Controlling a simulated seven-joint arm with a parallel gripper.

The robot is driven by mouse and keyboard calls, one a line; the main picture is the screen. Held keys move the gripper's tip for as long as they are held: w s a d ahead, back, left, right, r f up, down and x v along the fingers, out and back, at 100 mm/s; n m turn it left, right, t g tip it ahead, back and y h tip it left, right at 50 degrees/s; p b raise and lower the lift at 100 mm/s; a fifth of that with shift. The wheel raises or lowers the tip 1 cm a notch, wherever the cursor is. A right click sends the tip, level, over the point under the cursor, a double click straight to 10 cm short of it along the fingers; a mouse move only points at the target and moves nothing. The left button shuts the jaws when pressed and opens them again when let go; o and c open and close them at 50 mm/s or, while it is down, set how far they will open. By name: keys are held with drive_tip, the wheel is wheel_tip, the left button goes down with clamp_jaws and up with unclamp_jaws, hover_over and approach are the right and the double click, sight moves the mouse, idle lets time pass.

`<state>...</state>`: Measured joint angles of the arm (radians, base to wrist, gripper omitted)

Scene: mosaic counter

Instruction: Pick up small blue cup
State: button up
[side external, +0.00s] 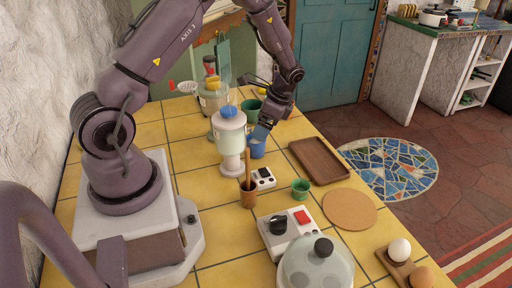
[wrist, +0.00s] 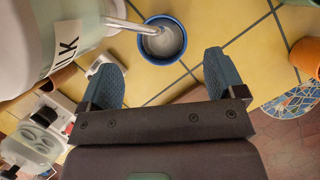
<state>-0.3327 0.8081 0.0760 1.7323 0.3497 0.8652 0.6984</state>
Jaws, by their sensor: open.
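The small blue cup (side external: 257,149) stands upright on the yellow tiled counter, just right of the milk dispenser, partly hidden by my gripper. In the wrist view the blue cup (wrist: 180,53) shows from above, with a blue rim and a grey inside. A pale rod crosses its rim from the left. My gripper (side external: 262,130) hangs just over and beside the cup. In the wrist view its two blue fingers are spread wide, with nothing between the fingertips (wrist: 161,65). The cup lies beyond the fingertips, roughly centred between them.
The milk dispenser (side external: 230,137) stands close to the cup's left and also fills the wrist view's upper left (wrist: 30,45). A brown tray (side external: 322,163) lies to the right. A green cup (side external: 300,189), a wooden cup (side external: 248,196) and a small white device (side external: 264,178) are nearer the camera.

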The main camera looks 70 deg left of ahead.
sight(256, 146)
drive_tip(key=x, duration=0.6)
drive_tip(key=shift+w+a+f, duration=0.1)
drive_tip(key=shift+f, duration=0.25)
drive_tip(key=c, duration=1.2)
drive_tip(key=shift+r, duration=0.1)
